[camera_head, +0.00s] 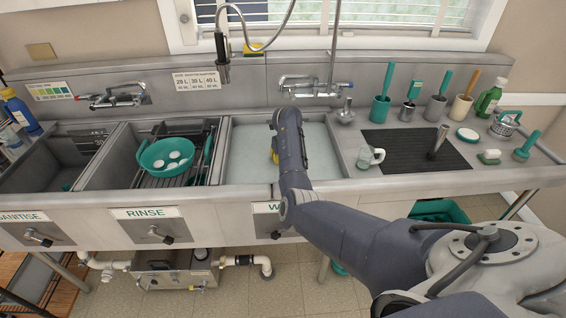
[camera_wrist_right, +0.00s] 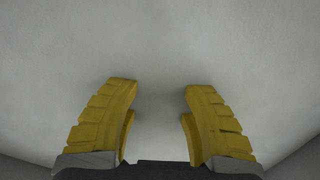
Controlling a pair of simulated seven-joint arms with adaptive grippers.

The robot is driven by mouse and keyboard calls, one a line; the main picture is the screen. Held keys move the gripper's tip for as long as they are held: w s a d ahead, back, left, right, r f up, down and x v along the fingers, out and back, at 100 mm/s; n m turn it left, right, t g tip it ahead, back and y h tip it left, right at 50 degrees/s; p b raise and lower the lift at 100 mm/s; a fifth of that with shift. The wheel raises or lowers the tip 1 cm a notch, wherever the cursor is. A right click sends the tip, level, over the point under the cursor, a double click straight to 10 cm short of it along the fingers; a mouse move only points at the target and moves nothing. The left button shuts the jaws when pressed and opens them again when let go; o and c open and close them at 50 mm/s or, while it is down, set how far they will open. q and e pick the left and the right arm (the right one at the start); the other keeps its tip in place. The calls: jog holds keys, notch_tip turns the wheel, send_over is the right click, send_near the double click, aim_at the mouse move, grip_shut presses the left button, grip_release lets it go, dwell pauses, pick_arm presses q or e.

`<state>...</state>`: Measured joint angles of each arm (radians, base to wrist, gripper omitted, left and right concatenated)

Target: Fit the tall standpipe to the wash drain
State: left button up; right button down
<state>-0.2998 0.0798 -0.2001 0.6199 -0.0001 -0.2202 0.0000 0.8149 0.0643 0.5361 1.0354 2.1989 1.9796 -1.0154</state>
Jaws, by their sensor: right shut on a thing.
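My right gripper (camera_head: 275,150) is down in the wash basin (camera_head: 240,130), mostly hidden behind my right arm in the head view. In the right wrist view its yellow fingers (camera_wrist_right: 160,105) stand some way apart above a plain pale grey surface. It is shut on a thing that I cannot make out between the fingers. The wash drain is not visible. My left gripper is not in view.
The rinse basin (camera_head: 120,150) to the left holds a green colander (camera_head: 165,157) on a rack. A tap (camera_head: 315,88) and a hanging sprayer (camera_head: 222,60) are behind the basin.

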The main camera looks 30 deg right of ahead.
jog(key=shift+f, duration=1.6)
dwell(0.7)
jog(key=c, duration=1.3)
grip_release()
jog(key=shift+s+r, duration=0.2)
jog(key=shift+r, duration=1.35)
jog(key=r, duration=0.4)
jog(key=s+r, duration=0.1)
jog(key=r, duration=0.3)
jog(key=s+r, duration=0.1)
jog(key=r, duration=0.2)
jog(key=shift+a+r, duration=0.2)
jog(key=shift+r, duration=0.2)
